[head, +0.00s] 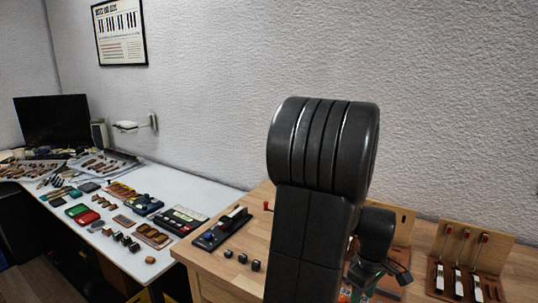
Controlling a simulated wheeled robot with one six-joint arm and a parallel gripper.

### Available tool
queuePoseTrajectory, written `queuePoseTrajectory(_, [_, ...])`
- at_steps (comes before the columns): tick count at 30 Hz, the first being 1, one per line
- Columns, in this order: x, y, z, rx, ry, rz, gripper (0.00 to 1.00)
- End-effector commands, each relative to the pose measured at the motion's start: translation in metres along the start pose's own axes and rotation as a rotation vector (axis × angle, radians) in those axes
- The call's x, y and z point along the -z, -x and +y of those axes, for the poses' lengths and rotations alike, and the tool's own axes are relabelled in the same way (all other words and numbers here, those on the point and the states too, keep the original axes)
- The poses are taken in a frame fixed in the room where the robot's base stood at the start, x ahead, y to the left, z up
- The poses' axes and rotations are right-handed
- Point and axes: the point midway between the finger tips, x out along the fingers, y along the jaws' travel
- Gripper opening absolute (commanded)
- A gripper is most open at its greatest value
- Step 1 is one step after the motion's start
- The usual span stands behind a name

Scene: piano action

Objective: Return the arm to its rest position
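My arm rises dark and thick through the middle of the head view, its rounded top joint standing over the wooden workbench (215,263). Behind its lower right side, a smaller wrist part bends down. My gripper (385,278) shows only partly below that wrist, low over the workbench. Its fingertips are not clear, and I cannot tell whether it holds anything. The arm hides the middle of the workbench.
A wooden stand with red-tipped piano action parts (468,262) stands at the right. A dark block with a key-like piece (222,230) and several small black cubes (242,258) lie left of the arm. A white table (180,190) holds many small parts; a monitor (66,122) stands behind.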

Motion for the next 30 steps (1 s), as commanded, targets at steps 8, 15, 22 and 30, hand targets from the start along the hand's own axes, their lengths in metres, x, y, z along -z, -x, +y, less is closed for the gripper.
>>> queuePoseTrajectory(8, [0.000, -0.027, 0.000, 0.001, 0.000, 0.000, 0.45])
queuePoseTrajectory(15, [0.000, -0.028, 0.000, -0.001, -0.005, 0.000, 0.45])
queuePoseTrajectory(22, [0.000, -0.024, 0.000, -0.001, -0.003, 0.001, 0.45])
queuePoseTrajectory(30, [0.001, 0.014, 0.001, -0.006, 0.000, 0.003, 0.45])
